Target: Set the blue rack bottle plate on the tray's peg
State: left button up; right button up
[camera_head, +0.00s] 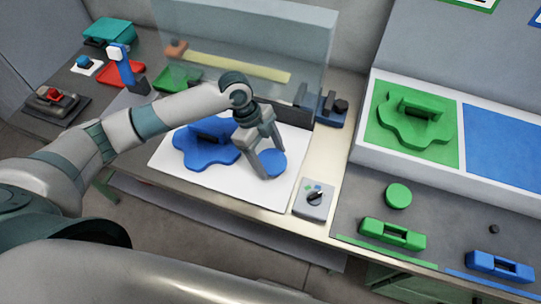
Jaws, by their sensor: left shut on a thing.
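A blue lobed plate (190,153) with a dark upright grip lies on the left part of the white tray (225,185). A blue round disc (273,164) is at the tray's right part, between the fingertips of my left gripper (266,160). The left gripper points down and is shut on this disc, at or just above the tray surface; I cannot tell which. No peg can be made out; the disc and gripper cover part of the tray. My right gripper is out of view.
A clear panel (290,50) stands behind the tray. A grey switch box (313,199) sits at its right. Further right are a rack with a green lobed plate (405,118) and an empty blue panel (505,145), a green disc (398,196) and slotted green (392,234) and blue (500,266) blocks.

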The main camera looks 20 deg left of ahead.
aim_at(261, 156)
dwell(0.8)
pick_arm(q)
jog(key=shift+p, duration=0.4)
jog(key=shift+f, duration=0.2)
dwell(0.4)
jog(key=shift+f+b, duration=0.3)
jog(key=shift+f, duration=0.1)
jog(key=o, duration=0.8)
jog(key=shift+r, duration=0.1)
jog(key=shift+p+v, duration=3.3)
jog(key=shift+v, duration=2.1)
